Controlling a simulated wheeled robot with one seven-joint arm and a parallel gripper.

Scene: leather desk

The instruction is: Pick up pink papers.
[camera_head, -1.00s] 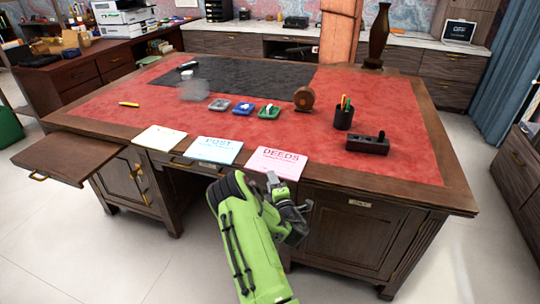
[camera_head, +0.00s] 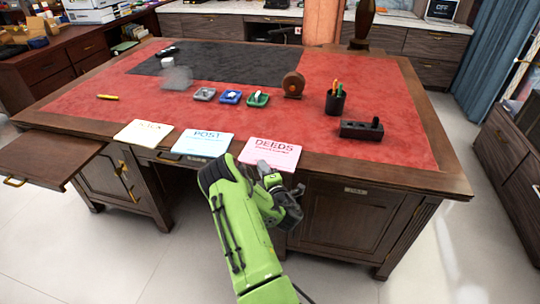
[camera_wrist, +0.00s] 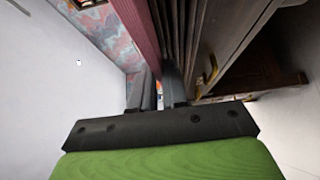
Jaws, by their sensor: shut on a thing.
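The pink papers (camera_head: 275,151), marked DEEDS, lie at the front edge of the red-topped desk (camera_head: 390,104), right of the blue papers. My gripper (camera_head: 265,170) is at their front edge, with its fingertips overlapping the edge nearest me. It is shut on the pink papers, which still look flat at desk height. In the wrist view the two dark fingers (camera_wrist: 158,92) point ahead with a narrow gap between them. The exact grip on the paper edge is hard to make out there.
Blue papers (camera_head: 203,142) marked POST and pale yellow papers (camera_head: 143,132) lie to the left along the same edge. A black block (camera_head: 358,130) and a pen cup (camera_head: 335,103) stand to the right. Three small trays sit behind. Drawer fronts lie below the edge.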

